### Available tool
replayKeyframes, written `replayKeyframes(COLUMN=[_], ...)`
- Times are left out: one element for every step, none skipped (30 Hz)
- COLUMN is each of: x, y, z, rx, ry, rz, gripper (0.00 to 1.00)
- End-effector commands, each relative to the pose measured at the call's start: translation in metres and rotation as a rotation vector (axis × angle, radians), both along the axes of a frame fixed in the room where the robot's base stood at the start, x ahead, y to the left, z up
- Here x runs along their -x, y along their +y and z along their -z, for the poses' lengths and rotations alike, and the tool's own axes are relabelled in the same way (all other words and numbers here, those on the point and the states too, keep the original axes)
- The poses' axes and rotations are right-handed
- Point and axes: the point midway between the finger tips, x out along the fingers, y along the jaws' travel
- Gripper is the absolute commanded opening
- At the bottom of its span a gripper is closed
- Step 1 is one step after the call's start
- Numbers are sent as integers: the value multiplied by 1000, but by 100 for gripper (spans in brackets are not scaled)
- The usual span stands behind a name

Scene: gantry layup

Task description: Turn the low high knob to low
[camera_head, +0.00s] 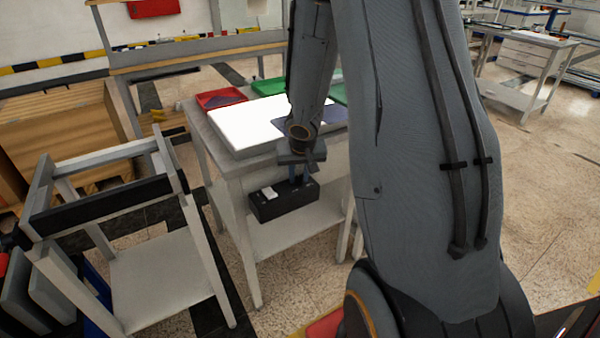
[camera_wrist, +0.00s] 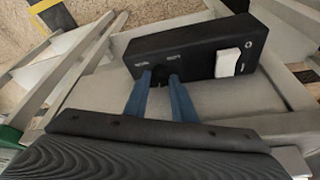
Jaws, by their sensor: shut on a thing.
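A black control box (camera_head: 285,207) is fixed to the front of the white table, under its top. In the wrist view the box (camera_wrist: 200,45) shows a white rocker switch (camera_wrist: 228,63) and a small dark knob (camera_wrist: 161,75). Small pale labels sit above the knob on both sides, too blurred to read. My gripper (camera_wrist: 160,77) has its two blue fingers closed on the knob, one on each side. The knob's pointing direction is hidden between the fingers. In the head view my gripper (camera_head: 299,178) is at the box, and the knob is hidden.
The table carries a bright white panel (camera_head: 250,124), a red tray (camera_head: 221,98) and green trays (camera_head: 268,87). A pale lower shelf (camera_head: 300,238) lies below the box. An empty white frame cart (camera_head: 160,275) stands left. Open floor (camera_head: 550,190) lies right.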

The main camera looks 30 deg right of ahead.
Motion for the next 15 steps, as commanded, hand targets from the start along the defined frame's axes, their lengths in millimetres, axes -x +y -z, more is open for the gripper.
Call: replayKeyframes(x=[2, 3, 3, 2, 2, 2, 2, 2, 3, 3, 2, 3, 3, 3, 3], y=[0, -1, -1, 0, -1, -1, -1, -1, -1, -2, -2, -2, -2, -2, -2], z=[-2, -2, -3, -3, -3, -3, -3, -3, -3, -4, -4, -4, -4, -4, -4], rx=[-2, -2, -4, -5, -4, -3, -2, -1, -2, -2, -2, -2, -1, -1, -3], ry=[3, 4, 5, 4, 3, 2, 1, 1, 2, 2, 1, 2, 3, 3, 2], rz=[-27, -46, -65, -81, -96, -116, -131, -147, -166, -181, -194, -212, -227, -240, -258], gripper=[1, 1, 1, 1, 1, 1, 1, 1, 1, 1, 1, 1, 1, 1, 1])
